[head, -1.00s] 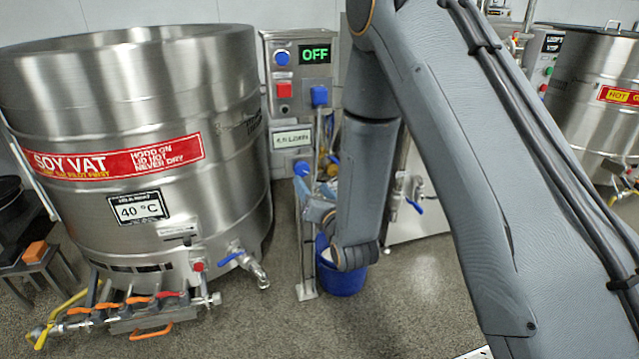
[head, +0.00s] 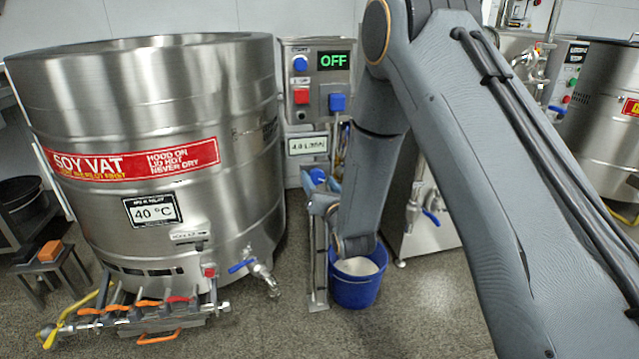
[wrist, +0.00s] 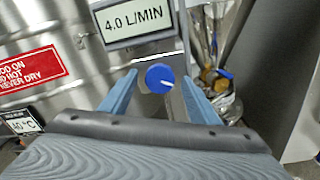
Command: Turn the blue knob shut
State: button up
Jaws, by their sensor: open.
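The blue knob (head: 318,175) sits low on the grey panel, below the 4.0 L/MIN label, in the head view. In the wrist view the round blue knob (wrist: 160,78) faces me, with a white pointer mark running from its middle toward the lower right. My gripper (wrist: 159,84) is open, with one light blue finger on each side of the knob and visible gaps between. I cannot tell how far the fingertips reach in depth. In the head view my arm partly hides the gripper.
A large steel soy vat (head: 150,110) stands left of the panel, with a blue-handled valve (head: 242,266). The panel carries a green OFF display (head: 333,61), a red button (head: 301,96) and a blue block (head: 338,103). A blue bucket (head: 352,292) stands below my arm.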

jog(key=c, duration=1.1)
jog(key=shift+o, duration=0.2)
